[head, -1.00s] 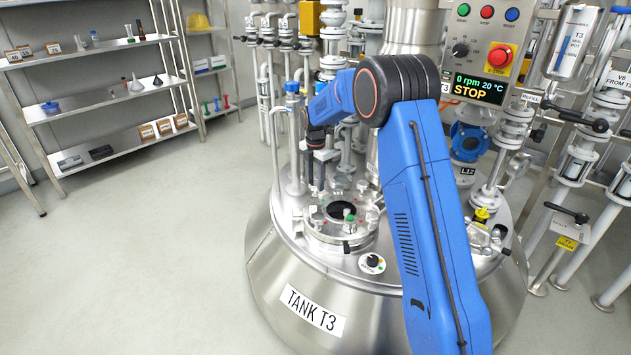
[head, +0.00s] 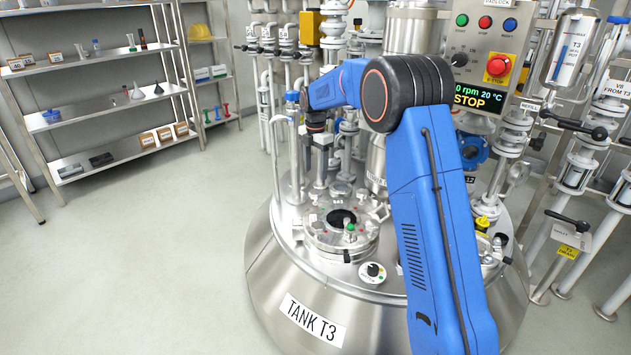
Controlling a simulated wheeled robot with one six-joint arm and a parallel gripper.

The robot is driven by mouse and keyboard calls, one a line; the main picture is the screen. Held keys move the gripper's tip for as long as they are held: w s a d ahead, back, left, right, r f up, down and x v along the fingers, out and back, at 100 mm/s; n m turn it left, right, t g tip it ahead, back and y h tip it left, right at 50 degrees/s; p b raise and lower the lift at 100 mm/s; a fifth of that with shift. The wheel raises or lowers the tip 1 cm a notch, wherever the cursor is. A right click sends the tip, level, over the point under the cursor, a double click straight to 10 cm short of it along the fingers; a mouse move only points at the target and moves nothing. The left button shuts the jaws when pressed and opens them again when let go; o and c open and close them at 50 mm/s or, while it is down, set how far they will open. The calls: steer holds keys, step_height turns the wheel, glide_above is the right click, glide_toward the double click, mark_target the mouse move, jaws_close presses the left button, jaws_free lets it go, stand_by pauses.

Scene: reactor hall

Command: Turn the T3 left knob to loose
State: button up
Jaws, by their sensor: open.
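Tank T3 (head: 275,285) is a steel vessel with a white "TANK T3" label (head: 312,320). On its top is a round hatch (head: 340,238) with a dark opening and several small fittings around its ring. One fitting with a green top (head: 350,228) stands at the hatch's right. Which of the small fittings is the left knob I cannot tell at this size. My gripper (head: 320,184) points down just behind the hatch and above the tank top, apart from the hatch's ring. Its jaws are open and seem empty; the fingertips are small and hard to make out.
Pipes and valves (head: 275,110) stand close behind my gripper. The control panel (head: 485,55) reads STOP. Shelves (head: 95,85) stand at the left, with open floor (head: 150,240) before the tank.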

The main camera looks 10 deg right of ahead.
step_height(320, 180, up, 8)
stand_by(0.4)
steer(key=s+d+r+m+t, duration=0.15)
steer(key=s+r+m, duration=0.25)
steer(key=s, duration=0.5)
steer(key=s+d+r+m, duration=0.2)
steer(key=s+r+m, duration=0.15)
steer(key=s, duration=0.55)
steer(key=s+d+r+m+t, duration=0.1)
steer(key=s+d+r+m, duration=0.2)
steer(key=s, duration=0.7)
steer(key=s+f+m, duration=0.3)
steer(key=s+m, duration=0.1)
steer(key=s, duration=0.5)
steer(key=s+d+f+m+t, duration=0.1)
steer(key=s+f+m, duration=0.2)
steer(key=s, duration=0.7)
steer(key=s+d+f+m+t, duration=0.1)
steer(key=s+f+m, duration=0.3)
steer(key=s, duration=0.5)
steer(key=shift+s+d+m, duration=0.15)
steer(key=shift+s+m, duration=0.2)
steer(key=shift+m, duration=0.9)
